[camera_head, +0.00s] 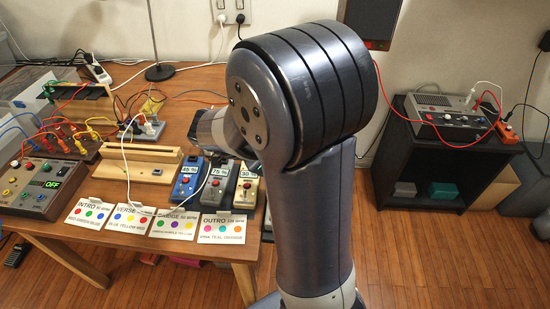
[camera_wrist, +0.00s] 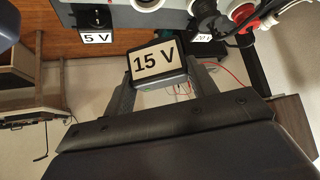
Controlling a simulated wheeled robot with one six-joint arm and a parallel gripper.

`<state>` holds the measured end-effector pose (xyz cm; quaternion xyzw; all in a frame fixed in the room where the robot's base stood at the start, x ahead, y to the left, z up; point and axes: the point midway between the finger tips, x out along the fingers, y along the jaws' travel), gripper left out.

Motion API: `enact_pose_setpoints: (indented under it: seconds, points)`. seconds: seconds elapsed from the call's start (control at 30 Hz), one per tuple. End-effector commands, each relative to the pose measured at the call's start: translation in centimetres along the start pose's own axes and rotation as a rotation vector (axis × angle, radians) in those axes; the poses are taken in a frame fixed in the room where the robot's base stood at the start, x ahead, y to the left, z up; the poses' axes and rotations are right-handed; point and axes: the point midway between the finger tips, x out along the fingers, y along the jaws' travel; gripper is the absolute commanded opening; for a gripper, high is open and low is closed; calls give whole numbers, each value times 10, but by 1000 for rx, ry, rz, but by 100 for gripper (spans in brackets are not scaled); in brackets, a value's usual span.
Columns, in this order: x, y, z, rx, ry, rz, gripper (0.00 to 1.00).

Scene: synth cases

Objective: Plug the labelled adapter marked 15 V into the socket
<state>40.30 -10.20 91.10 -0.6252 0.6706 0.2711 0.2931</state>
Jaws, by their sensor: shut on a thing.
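My gripper (camera_wrist: 160,84) is shut on a dark adapter with a white label reading 15 V (camera_wrist: 157,60). In the wrist view the adapter sits between both fingers, label facing the camera. A 5 V label (camera_wrist: 96,37) shows beyond it at upper left, by a dark block. A grey unit (camera_wrist: 185,8) with plugs is cut off at the top edge. I cannot tell which opening is the socket. In the head view my arm hides the gripper and adapter.
A black shelf (camera_head: 395,150) at right carries a grey power unit (camera_head: 440,113) with plugs and red leads. Red cables (camera_wrist: 233,75) hang beyond my gripper.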

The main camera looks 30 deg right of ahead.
Motion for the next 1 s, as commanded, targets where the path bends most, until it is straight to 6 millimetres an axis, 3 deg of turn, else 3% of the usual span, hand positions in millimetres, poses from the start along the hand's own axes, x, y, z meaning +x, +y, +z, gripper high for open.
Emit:
enact_pose_setpoints:
  seconds: [0.33, 1.0]
  points:
    - [24, 0, 22, -2, 0, 0, 29]
    - [36, 0, 34, 2, 2, -2, 29]
